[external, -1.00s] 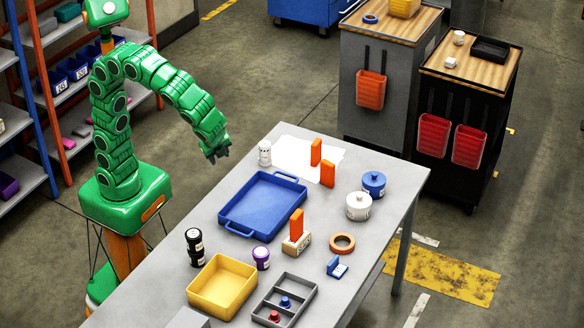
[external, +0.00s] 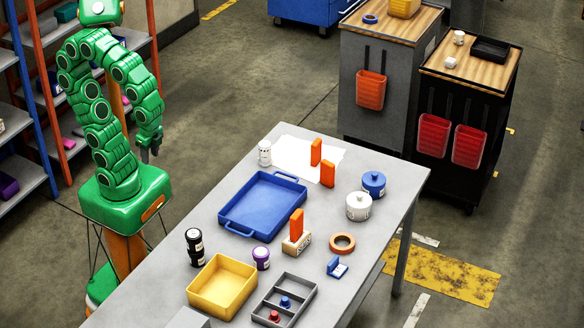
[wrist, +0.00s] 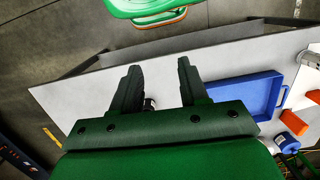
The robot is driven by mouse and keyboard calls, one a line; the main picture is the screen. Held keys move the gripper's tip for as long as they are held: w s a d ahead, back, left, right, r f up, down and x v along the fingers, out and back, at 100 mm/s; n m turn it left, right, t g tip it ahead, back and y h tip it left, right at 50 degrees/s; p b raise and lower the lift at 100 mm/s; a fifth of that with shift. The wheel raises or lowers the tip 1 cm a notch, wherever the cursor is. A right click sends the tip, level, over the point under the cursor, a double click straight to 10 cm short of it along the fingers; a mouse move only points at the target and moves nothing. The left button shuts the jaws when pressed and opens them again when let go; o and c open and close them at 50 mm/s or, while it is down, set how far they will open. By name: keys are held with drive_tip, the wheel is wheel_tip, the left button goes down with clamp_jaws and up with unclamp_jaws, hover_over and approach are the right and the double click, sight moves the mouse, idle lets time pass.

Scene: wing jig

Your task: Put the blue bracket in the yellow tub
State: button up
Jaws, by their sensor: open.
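The blue bracket (external: 337,267) is a small L-shaped piece standing on the grey table's right side, just below the orange ring. The yellow tub (external: 222,286) is an open rectangular bin at the table's near left, and it looks empty. My gripper (external: 149,153) is off the table's left edge, above my base, far from both. In the wrist view my gripper (wrist: 158,88) is open with nothing between its fingers. I cannot make out the bracket or the tub in the wrist view.
A blue tray (external: 262,204) lies mid-table; it also shows in the wrist view (wrist: 247,92). Near the bracket are an orange ring (external: 342,243), a grey divided tray (external: 284,301) and a block with an orange piece (external: 296,232). Black jars (external: 195,246) and a purple jar (external: 261,257) stand behind the tub.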

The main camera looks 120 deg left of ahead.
drive_tip(key=shift+s+d+f, duration=0.1)
drive_tip(key=shift+s+d, duration=0.15)
drive_tip(key=shift+s, duration=0.3)
drive_tip(key=shift+o, duration=0.9)
drive_tip(key=shift+s+d, duration=0.1)
drive_tip(key=shift+s, duration=0.1)
drive_tip(key=o, duration=0.8)
drive_tip(key=shift+s+f, duration=0.1)
drive_tip(key=shift+o, duration=0.2)
drive_tip(key=w+a+r, duration=0.1)
drive_tip(key=w+r, duration=0.1)
drive_tip(key=w, duration=0.9)
drive_tip(key=w+r, duration=0.3)
drive_tip(key=w, duration=0.7)
drive_tip(key=t, duration=0.2)
hover_over(334, 261)
drive_tip(key=f, duration=2.4)
drive_tip(key=shift+s+a+f, duration=0.25)
drive_tip(key=shift+f, duration=0.05)
drive_tip(key=shift+w+a+f, duration=0.1)
drive_tip(key=shift+w+f, duration=0.15)
drive_tip(key=shift+f, duration=0.25)
wheel_tip(334, 261, down, 2)
drive_tip(key=shift+s+f, duration=0.1)
drive_tip(key=shift+f, duration=0.05)
drive_tip(key=shift+d+f, duration=0.2)
drive_tip(key=shift+f, duration=1.15)
drive_tip(key=shift+d+f, duration=0.15)
drive_tip(key=shift+f, duration=1.15)
